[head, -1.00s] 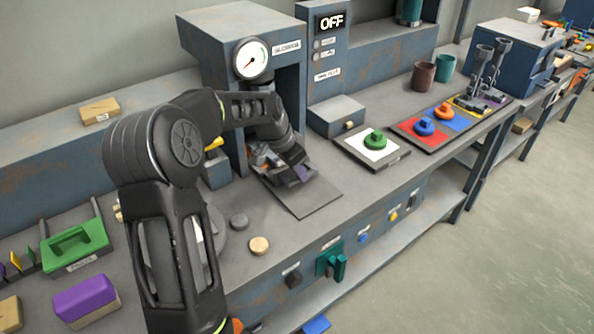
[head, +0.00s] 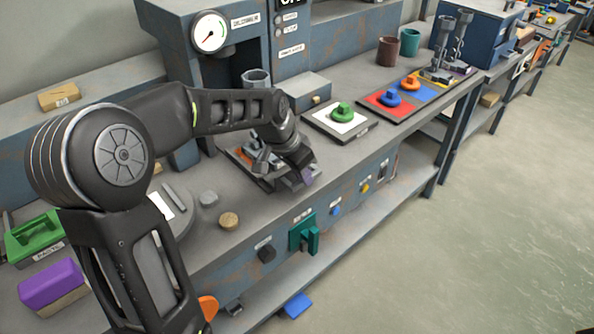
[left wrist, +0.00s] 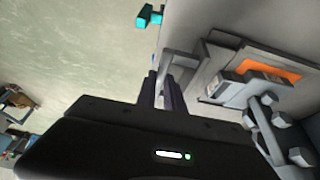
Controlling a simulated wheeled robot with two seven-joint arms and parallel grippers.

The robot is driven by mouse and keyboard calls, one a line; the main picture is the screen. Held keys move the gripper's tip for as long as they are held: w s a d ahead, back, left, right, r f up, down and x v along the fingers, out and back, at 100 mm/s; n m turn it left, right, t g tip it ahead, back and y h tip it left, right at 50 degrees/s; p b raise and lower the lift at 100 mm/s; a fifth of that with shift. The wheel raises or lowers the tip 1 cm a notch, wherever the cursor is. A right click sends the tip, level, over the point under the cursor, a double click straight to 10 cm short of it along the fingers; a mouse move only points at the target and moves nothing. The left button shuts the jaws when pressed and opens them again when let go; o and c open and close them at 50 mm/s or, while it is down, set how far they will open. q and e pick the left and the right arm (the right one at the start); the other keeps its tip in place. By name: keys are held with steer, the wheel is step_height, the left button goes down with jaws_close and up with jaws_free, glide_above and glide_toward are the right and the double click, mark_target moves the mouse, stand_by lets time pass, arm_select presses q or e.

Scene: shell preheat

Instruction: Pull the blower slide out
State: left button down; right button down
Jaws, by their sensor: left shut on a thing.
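The blower (head: 160,35) is a blue-grey housing with a round gauge, at the upper left of the head view. Its slide (head: 238,160) is a flat grey tray in front of the housing, with an orange patch partly showing behind my gripper. In the left wrist view the slide (left wrist: 290,45) shows its orange square and a grey handle (left wrist: 190,55) at its near edge. My left gripper (head: 304,178) is over the slide's front end. In the left wrist view its fingers (left wrist: 163,92) are close together at the handle, shut on it. My right gripper is not in view.
A green ring on a white pad (head: 341,114) stands right of the slide, beside a small grey box (head: 297,92). A wooden disc (head: 229,221) and a grey disc (head: 208,198) lie nearer. A teal bracket (head: 304,235) sticks out below the bench edge.

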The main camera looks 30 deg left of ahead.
arm_select(q)
steer(key=shift+s+d, duration=0.1)
steer(key=shift+d, duration=0.15)
steer(key=c, duration=1.4)
jaws_free()
steer(key=shift+c, duration=0.2)
steer(key=v, duration=0.7)
steer(key=shift+s+a+r, duration=0.15)
steer(key=shift+r, duration=0.2)
